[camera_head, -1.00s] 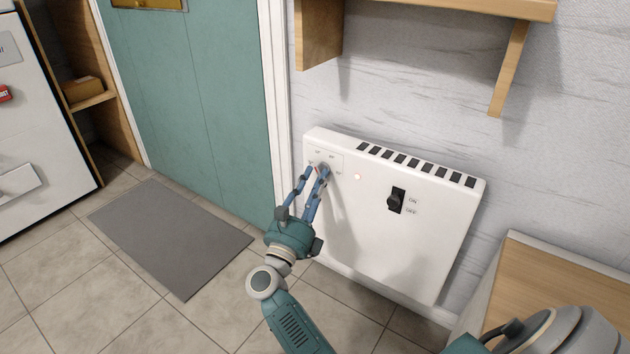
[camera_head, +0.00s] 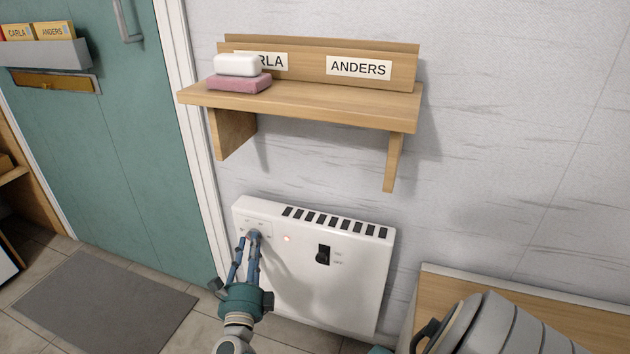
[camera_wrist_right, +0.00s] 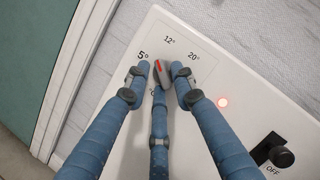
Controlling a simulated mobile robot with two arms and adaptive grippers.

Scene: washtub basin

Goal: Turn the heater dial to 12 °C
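The white heater (camera_head: 300,290) is mounted low on the wall. Its dial (camera_wrist_right: 162,76), grey with a red pointer mark, sits at the panel's upper left. In the right wrist view the mark points between the labels 5° (camera_wrist_right: 143,57) and 12° (camera_wrist_right: 169,40); 20° (camera_wrist_right: 194,57) is to the right. My right gripper (camera_head: 248,237) is at the dial. In the right wrist view its fingers (camera_wrist_right: 161,76) close in on the dial from left, right and below, appearing to hold it. The lower finger hides part of the dial and a label.
A black switch (camera_head: 323,255) and a small lit red lamp (camera_wrist_right: 223,102) are right of the dial. A wooden shelf (camera_head: 310,103) with soap and a sponge hangs above the heater. A teal door (camera_head: 110,140) stands left; a wooden surface (camera_head: 530,315) is at lower right.

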